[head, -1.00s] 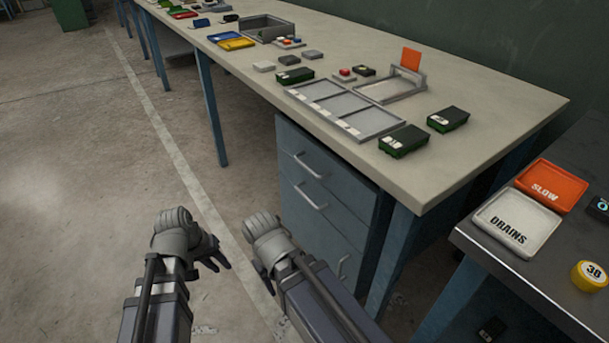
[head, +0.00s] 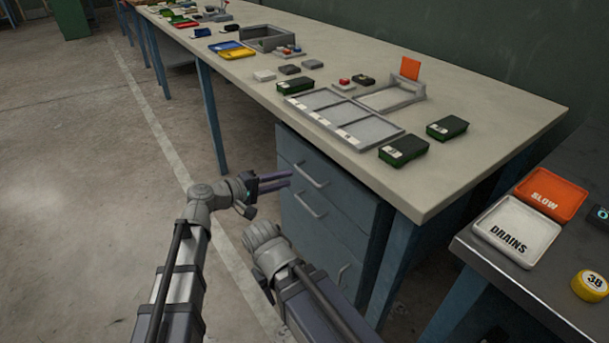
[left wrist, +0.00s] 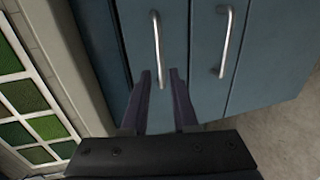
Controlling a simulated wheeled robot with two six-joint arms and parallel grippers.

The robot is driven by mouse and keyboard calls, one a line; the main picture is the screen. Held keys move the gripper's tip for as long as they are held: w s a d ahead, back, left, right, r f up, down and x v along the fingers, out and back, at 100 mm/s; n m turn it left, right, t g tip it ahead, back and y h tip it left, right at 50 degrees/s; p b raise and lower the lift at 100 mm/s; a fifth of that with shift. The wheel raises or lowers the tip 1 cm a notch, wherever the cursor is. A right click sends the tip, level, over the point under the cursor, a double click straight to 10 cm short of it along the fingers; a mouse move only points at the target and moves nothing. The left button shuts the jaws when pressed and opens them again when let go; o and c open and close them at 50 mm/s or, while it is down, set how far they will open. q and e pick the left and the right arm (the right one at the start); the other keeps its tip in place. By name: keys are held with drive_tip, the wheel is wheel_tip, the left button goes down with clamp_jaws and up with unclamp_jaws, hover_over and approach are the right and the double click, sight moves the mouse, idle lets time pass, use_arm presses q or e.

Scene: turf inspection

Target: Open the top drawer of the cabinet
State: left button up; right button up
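The blue-grey cabinet (head: 357,215) stands under the workbench with its drawers shut. The top drawer's silver handle (head: 311,176) is uppermost on its front; in the left wrist view this handle (left wrist: 156,45) runs upright in the picture, the lower handle (left wrist: 226,42) to its right. My left gripper (head: 291,177) is open and empty, just in front of the top drawer. In the left wrist view its fingertips (left wrist: 160,74) lie either side of the handle's near end; I cannot tell whether they touch it. My right gripper is mostly hidden behind its own arm, low before the cabinet.
The workbench top (head: 480,160) overhangs the cabinet and carries a grey divided tray (head: 345,118) near its edge. A blue bench leg (head: 211,115) stands left of the cabinet. A dark side table (head: 475,245) is at the right. Floor (head: 90,180) at left is clear.

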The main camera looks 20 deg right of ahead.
sight(305, 173)
use_arm(q)
drive_tip(key=b+x, duration=0.1)
drive_tip(key=x, duration=0.6)
drive_tip(key=shift+d, duration=0.25)
clamp_jaws()
idle(1.2)
